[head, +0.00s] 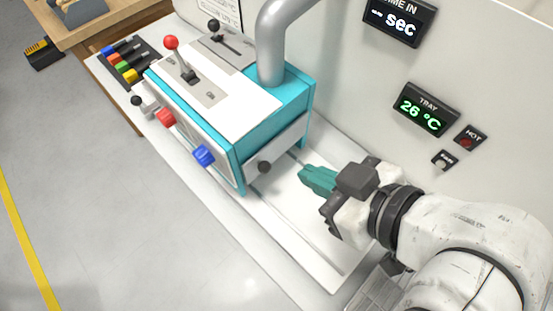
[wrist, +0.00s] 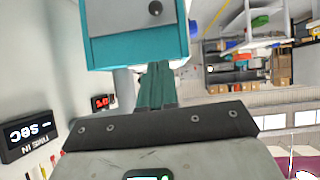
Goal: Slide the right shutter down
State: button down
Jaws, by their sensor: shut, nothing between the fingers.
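The teal box (head: 300,92) with a white top stands on the white bench. Its right side carries the right shutter (head: 288,143), a pale grey panel with a round black knob (head: 264,167) low on it. In the wrist view the shutter (wrist: 125,18) and its knob (wrist: 155,8) show at the top edge, inside the teal frame. My gripper (head: 304,173) has its teal fingers together and empty. It is just right of the shutter, pointing toward it, apart from the knob. The fingers also show in the wrist view (wrist: 157,68).
A grey pipe (head: 271,45) rises from the box top beside the wall. A red-knobbed lever (head: 171,43) and a black-knobbed lever (head: 214,25) stand on top. Red (head: 166,117) and blue (head: 204,155) knobs stick out in front. Wall displays (head: 425,109) hang above my arm.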

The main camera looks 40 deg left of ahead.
jog(key=p, duration=0.2)
send_near(258, 160)
notch_tip(258, 160, up, 2)
jog(key=a, duration=0.2)
jog(key=f, duration=0.1)
jog(key=a+f, duration=0.1)
jog(key=f, duration=0.1)
jog(key=shift+w+a, duration=0.15)
jog(key=shift+a, duration=0.15)
jog(key=shift+a+f+p, duration=0.1)
jog(key=shift+f+p, duration=0.2)
jog(key=shift+f, duration=0.4)
